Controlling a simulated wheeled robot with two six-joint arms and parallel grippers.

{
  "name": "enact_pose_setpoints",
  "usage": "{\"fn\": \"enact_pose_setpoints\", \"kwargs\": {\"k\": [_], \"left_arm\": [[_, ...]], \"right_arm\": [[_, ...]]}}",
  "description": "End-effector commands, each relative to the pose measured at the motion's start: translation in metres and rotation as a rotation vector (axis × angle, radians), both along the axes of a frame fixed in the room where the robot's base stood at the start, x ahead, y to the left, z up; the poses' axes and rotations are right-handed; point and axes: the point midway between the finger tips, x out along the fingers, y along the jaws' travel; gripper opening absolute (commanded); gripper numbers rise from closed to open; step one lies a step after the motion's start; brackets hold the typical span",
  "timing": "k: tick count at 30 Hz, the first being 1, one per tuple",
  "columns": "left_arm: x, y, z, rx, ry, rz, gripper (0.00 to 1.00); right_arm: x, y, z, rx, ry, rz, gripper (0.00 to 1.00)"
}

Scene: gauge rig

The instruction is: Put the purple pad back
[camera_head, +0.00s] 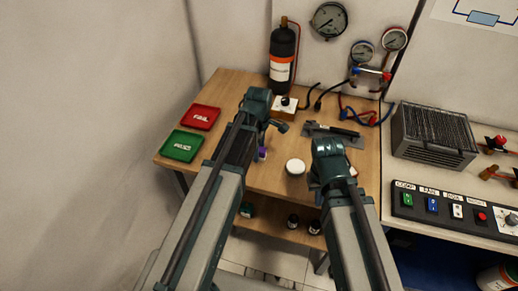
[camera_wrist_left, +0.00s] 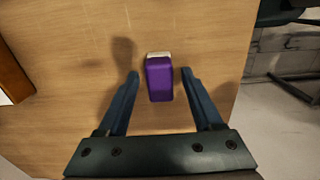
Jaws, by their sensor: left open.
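The purple pad (camera_wrist_left: 160,78) lies on the wooden table, with a pale strip at its far end in the left wrist view. In the head view only a small part of the pad (camera_head: 262,153) shows beside my left arm. My left gripper (camera_wrist_left: 160,74) is open, with one finger on each side of the pad and a visible gap on both sides. I cannot tell how far above the table the fingertips are. In the head view my left gripper (camera_head: 271,118) is partly hidden by its own wrist. My right gripper (camera_head: 333,165) is over the table's right part; its fingers are hidden.
A red tray (camera_head: 201,117) and a green tray (camera_head: 182,146) lie at the table's left. A white round thing (camera_head: 295,167) sits between my arms. A black bottle (camera_head: 283,55), hoses and gauges (camera_head: 329,20) are at the back. A switch panel (camera_head: 440,209) stands right.

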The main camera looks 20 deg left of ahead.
Motion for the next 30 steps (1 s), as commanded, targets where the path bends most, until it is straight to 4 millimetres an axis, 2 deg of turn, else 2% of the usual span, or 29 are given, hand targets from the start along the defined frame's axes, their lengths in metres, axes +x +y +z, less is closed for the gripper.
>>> {"fn": "enact_pose_setpoints", "kwargs": {"k": [21,25,30], "left_arm": [[0.0,0.0,0.103,0.0,0.0,0.0,0.67],[0.0,0.0,0.115,0.0,0.0,0.0,0.67],[0.0,0.0,0.119,0.0,0.0,0.0,0.67]], "right_arm": [[0.0,0.0,0.103,0.0,0.0,0.0,0.0],[0.0,0.0,0.115,0.0,0.0,0.001,0.0],[0.0,0.0,0.119,0.0,0.0,0.001,0.0]]}}
